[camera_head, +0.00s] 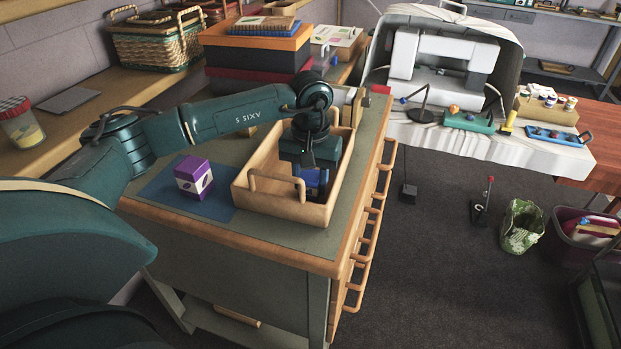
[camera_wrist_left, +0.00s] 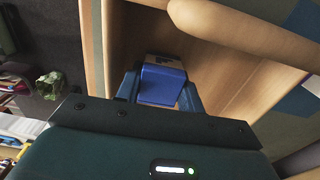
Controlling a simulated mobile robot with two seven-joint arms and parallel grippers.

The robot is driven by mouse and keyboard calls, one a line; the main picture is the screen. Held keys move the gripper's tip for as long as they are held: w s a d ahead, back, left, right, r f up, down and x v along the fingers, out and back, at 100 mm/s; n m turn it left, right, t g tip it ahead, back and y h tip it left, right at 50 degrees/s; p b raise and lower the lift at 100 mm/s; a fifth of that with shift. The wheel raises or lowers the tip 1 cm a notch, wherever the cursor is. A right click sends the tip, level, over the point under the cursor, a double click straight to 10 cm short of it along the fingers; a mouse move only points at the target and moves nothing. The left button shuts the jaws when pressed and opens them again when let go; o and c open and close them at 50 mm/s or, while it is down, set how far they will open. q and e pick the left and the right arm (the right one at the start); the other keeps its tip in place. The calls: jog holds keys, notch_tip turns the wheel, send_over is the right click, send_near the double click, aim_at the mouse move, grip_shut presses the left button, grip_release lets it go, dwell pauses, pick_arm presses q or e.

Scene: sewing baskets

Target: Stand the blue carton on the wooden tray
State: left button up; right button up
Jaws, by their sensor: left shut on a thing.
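The wooden tray (camera_head: 272,203) stands on the grey-green top of a drawer cabinet, and its handle (camera_wrist_left: 240,28) crosses the left wrist view. My left gripper (camera_head: 312,180) points down inside the tray, near its front right corner. It is shut on the blue carton (camera_wrist_left: 161,86), which sits between the two fingers (camera_wrist_left: 160,92). In the head view the carton (camera_head: 313,178) is mostly hidden by the gripper. It looks upright and low in the tray; I cannot tell whether it touches the tray floor. My right gripper is not in view.
A purple and white carton (camera_head: 193,177) stands on a blue mat (camera_head: 216,206) left of the tray. Stacked boxes (camera_head: 255,50) stand behind. A sewing machine (camera_head: 440,60) stands on a table at the right. The cabinet top in front of the tray is clear.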

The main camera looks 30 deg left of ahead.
aim_at(311, 175)
pick_arm(q)
jog(key=shift+f, duration=0.15)
jog(key=shift+f, duration=0.15)
jog(key=o, duration=0.7)
jog(key=shift+r, duration=0.35)
notch_tip(311, 175, up, 12)
jog(key=shift+f+b, duration=0.15)
jog(key=shift+b, duration=0.4)
